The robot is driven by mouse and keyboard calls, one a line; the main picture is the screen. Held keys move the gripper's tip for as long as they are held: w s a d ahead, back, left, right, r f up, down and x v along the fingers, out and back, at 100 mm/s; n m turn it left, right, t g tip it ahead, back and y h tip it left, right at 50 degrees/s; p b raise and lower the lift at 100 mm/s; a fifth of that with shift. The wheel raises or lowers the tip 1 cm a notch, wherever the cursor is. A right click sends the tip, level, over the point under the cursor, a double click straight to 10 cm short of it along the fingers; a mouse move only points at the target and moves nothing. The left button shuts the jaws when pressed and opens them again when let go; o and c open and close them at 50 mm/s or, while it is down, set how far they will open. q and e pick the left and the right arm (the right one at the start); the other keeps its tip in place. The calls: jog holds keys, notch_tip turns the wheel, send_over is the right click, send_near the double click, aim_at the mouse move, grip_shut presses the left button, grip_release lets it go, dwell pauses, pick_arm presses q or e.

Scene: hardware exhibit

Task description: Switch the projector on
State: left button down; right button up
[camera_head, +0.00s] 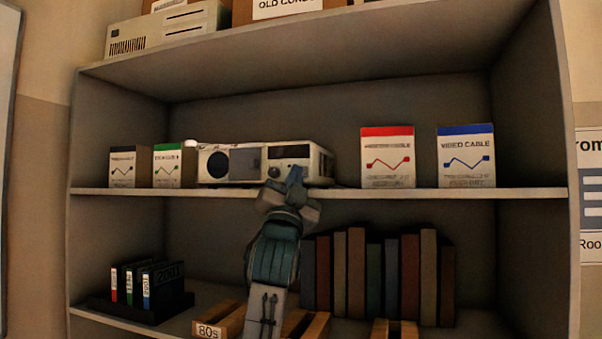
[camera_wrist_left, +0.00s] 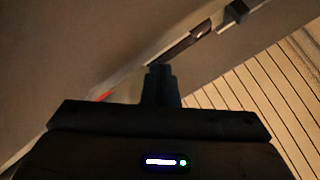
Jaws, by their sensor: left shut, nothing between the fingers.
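The projector (camera_head: 245,163) is a white and grey box on the upper of the two open shelves, with a round dark lens on its left and a dark panel at the right of its front. My left gripper (camera_head: 295,176) is in front of the right part of the projector and covers some of its front. Its fingers are shut and empty. I cannot tell whether they touch the projector. The shut fingers (camera_wrist_left: 160,78) also show in the left wrist view, where the projector cannot be made out clearly. My right gripper is in neither view.
Cable boxes stand on both sides of the projector, such as the red-topped box (camera_head: 387,157) and the video cable box (camera_head: 466,157). The shelf board (camera_head: 530,194) runs below them. Books (camera_head: 400,275), binders (camera_head: 150,288) and wooden crates (camera_head: 225,320) are on the lower shelf.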

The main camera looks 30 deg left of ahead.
pick_arm(q)
jog(key=shift+w+a, duration=0.1)
jog(key=shift+w, duration=0.4)
dwell(0.3)
jog(key=shift+s, duration=0.55)
jog(key=s+d, duration=0.1)
jog(key=s, duration=0.5)
jog(key=shift+d, duration=0.3)
jog(key=shift+w+f, duration=0.1)
jog(key=shift+w, duration=0.05)
dwell(1.6)
